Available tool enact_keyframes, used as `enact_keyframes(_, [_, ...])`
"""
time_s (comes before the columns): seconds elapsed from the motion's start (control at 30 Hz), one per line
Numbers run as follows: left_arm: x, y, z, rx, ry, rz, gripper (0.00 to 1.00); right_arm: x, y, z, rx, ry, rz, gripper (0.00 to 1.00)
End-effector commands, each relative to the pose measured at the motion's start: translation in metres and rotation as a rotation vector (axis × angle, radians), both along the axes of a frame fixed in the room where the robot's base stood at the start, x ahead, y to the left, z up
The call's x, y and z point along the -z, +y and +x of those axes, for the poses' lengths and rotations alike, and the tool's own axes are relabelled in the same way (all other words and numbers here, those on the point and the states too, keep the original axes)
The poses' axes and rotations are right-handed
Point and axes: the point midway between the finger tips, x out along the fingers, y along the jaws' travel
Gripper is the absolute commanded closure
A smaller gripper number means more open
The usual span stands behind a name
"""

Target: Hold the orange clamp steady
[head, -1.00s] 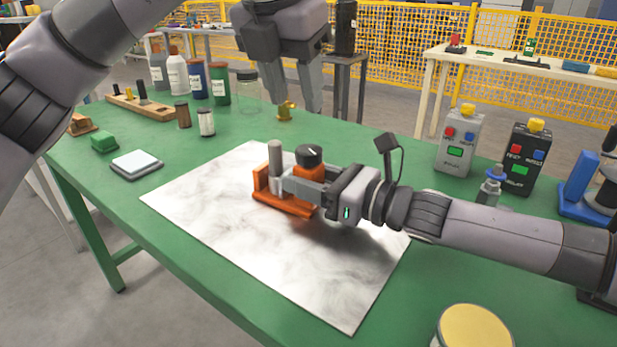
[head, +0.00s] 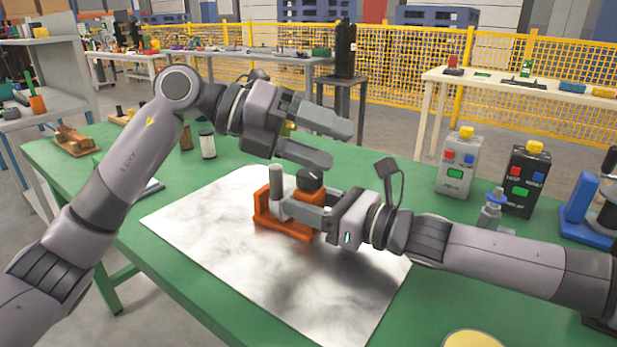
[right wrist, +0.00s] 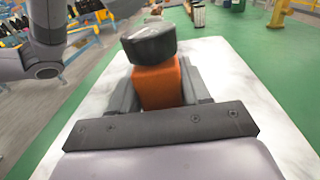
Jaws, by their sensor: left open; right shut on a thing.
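The orange clamp (head: 268,215) sits on the pale marbled sheet (head: 220,268) on the green table. It has a grey upright post (head: 276,180) and a black knob (head: 309,180) on top. My right gripper (head: 298,208) comes from the right, low over the sheet, and is shut on the clamp. In the right wrist view the clamp's orange block (right wrist: 158,86) is between my fingers, with the black knob above it. My left gripper (head: 335,140) is open and empty, above and behind the clamp, its fingers pointing right. It partly hides the things behind it.
The front of the sheet is clear.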

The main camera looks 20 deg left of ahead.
Motion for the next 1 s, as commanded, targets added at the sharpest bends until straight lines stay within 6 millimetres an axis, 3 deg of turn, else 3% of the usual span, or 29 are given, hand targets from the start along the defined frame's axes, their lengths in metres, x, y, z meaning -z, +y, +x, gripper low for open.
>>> enact_keyframes(0.27, [0.005, 0.054, 0.015, -0.153, -0.007, -0.329, 0.31, 0.000, 0.000, 0.000, 0.001, -0.001, 0.000, 1.00])
enact_keyframes(0.57, [0.016, 0.141, 0.023, -0.405, -0.048, -0.600, 0.31, 0.000, 0.000, 0.000, 0.001, 0.000, 0.000, 1.00])
enact_keyframes(0.8, [0.053, 0.118, 0.000, -0.473, -0.328, -0.299, 0.31, 0.000, 0.000, 0.000, 0.001, 0.000, 0.000, 1.00])
enact_keyframes(1.0, [0.072, 0.103, -0.025, -0.486, -0.581, -0.056, 0.31, 0.000, 0.000, 0.000, 0.000, 0.000, 0.000, 1.00])
